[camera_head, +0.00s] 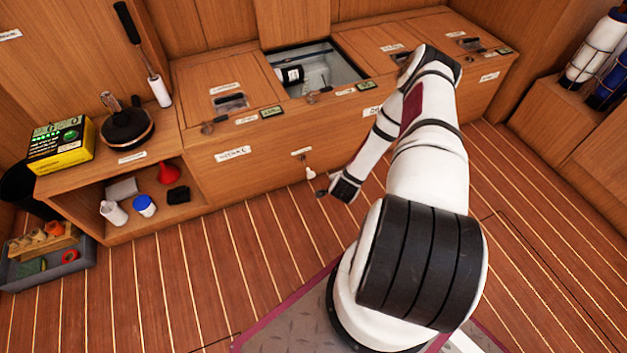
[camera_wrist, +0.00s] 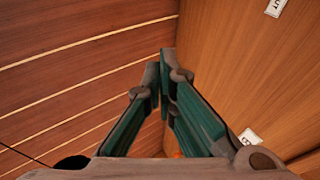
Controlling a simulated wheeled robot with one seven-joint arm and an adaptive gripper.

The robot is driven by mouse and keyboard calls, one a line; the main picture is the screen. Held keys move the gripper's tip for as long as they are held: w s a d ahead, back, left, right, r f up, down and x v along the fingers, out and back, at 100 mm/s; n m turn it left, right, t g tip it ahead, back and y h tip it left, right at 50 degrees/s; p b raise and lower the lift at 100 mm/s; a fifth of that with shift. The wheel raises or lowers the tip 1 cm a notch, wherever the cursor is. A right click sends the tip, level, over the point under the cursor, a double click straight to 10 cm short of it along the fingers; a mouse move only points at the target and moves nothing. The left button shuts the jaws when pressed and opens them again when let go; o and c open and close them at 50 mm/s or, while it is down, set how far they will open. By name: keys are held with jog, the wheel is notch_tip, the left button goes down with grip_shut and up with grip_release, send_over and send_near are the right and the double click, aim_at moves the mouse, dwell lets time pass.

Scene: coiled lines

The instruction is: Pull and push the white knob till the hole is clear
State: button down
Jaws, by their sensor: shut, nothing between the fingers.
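The small white knob (camera_head: 311,173) sticks out low on the front of the wooden bench, just below a small white label (camera_head: 301,152). My gripper (camera_head: 321,194) is just below and right of the knob in the head view, near the bench front and apart from the knob as far as I can see. In the wrist view my gripper (camera_wrist: 165,65) has its fingertips together with nothing between them. The knob cannot be made out in the wrist view.
The wrist view shows the plank floor (camera_wrist: 70,60) at left and the wooden bench front (camera_wrist: 240,70) at right. A shelf with a red funnel (camera_head: 169,174) is left of the knob. The floor before the bench is clear.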

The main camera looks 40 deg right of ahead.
jog(key=w+a+r+m+g+y, duration=0.3)
jog(key=a+r+m, duration=0.35)
jog(key=m, duration=1.15)
jog(key=w+d+f+y+b, duration=0.1)
jog(key=w+f+b, duration=0.4)
jog(key=f, duration=0.4)
jog(key=shift+w+d+f, duration=0.15)
jog(key=shift+d+f, duration=0.2)
